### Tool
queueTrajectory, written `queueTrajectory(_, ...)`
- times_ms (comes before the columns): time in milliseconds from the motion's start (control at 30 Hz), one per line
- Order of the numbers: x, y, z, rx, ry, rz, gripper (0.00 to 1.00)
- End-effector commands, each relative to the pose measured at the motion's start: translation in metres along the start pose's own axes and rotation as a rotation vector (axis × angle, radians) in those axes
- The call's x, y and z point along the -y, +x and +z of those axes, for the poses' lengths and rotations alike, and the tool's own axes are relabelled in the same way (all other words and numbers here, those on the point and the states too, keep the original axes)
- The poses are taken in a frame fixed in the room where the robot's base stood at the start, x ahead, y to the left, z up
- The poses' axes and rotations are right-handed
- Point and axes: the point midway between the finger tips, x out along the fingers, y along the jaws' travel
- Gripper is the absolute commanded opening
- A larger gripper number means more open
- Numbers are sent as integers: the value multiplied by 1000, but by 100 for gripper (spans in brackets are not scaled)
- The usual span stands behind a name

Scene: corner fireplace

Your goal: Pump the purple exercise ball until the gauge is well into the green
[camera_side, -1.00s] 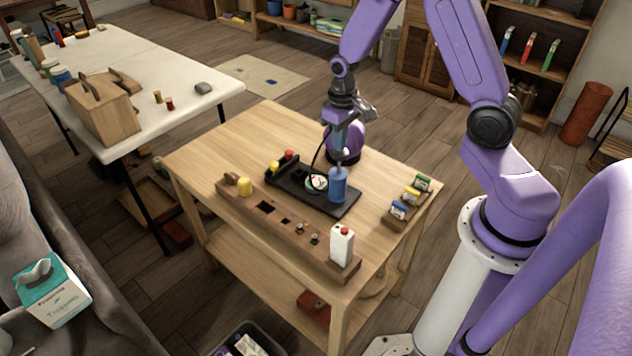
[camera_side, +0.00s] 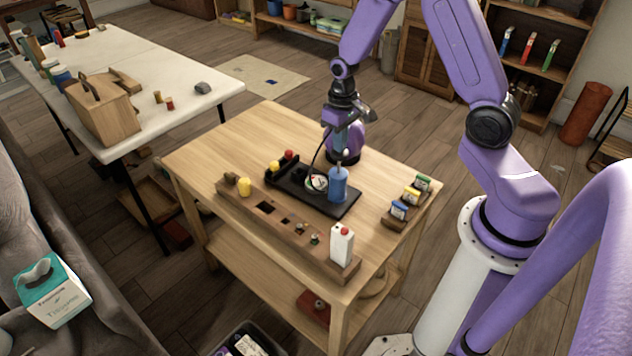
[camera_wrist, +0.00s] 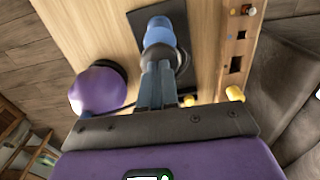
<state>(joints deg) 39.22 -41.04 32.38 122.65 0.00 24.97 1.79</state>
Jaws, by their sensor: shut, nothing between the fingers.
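The purple exercise ball (camera_side: 345,139) sits at the back of the wooden table. The blue pump (camera_side: 338,186) stands upright on a black base in front of it. The round gauge (camera_side: 316,183) lies just left of the pump, with a pale face and some red and green. Its needle is too small to read. My gripper is shut and empty above the pump. In the wrist view my gripper (camera_wrist: 157,68) points at the pump's dark top, with the blue pump (camera_wrist: 161,33) beyond and the ball (camera_wrist: 99,91) to the left. I cannot tell whether the fingertips touch the top.
A wooden rack (camera_side: 278,229) runs along the table's front, with a yellow piece and a white bottle (camera_side: 342,245). A small holder with coloured blocks (camera_side: 411,197) stands at the right. Red and yellow knobs (camera_side: 281,161) sit at the base's left end. The back-left tabletop is clear.

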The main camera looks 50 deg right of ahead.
Motion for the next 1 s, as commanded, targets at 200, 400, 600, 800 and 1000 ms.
queueTrajectory(200,0,12,1,2,0,0,0)
queueTrajectory(400,0,22,1,3,0,0,0)
queueTrajectory(600,-1,32,1,3,1,0,0)
queueTrajectory(800,0,43,1,3,1,0,0)
queueTrajectory(1000,0,53,1,4,0,0,0)
